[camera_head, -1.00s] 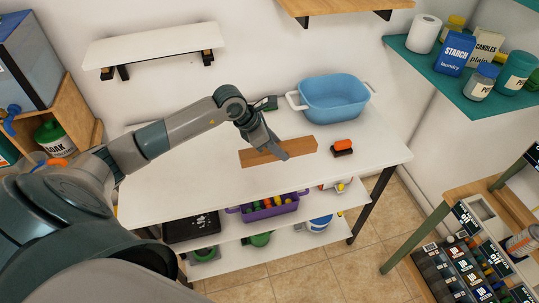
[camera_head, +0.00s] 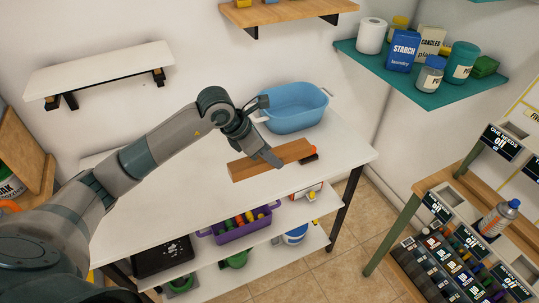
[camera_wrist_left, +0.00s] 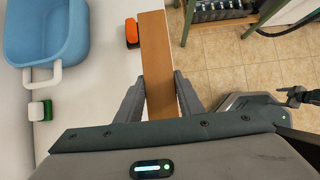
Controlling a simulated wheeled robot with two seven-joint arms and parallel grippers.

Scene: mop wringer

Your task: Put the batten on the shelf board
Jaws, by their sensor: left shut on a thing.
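The batten (camera_head: 270,160) is a long brown wooden bar above the white table top. It hides part of the orange and black brush behind its right end. My left gripper (camera_head: 262,150) is shut on the batten; in the left wrist view its two fingers (camera_wrist_left: 157,98) lie on either side of the batten (camera_wrist_left: 158,55). A bare white shelf board (camera_head: 100,70) on black brackets is on the wall at upper left. A wooden shelf board (camera_head: 290,12) is at the top, partly cut off.
A blue tub (camera_head: 295,108) stands on the white table (camera_head: 150,200) behind the batten, with the brush (camera_wrist_left: 132,32) close beside it. A teal shelf (camera_head: 430,92) with several goods is at upper right. A purple crate (camera_head: 240,228) sits on the table's lower shelf.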

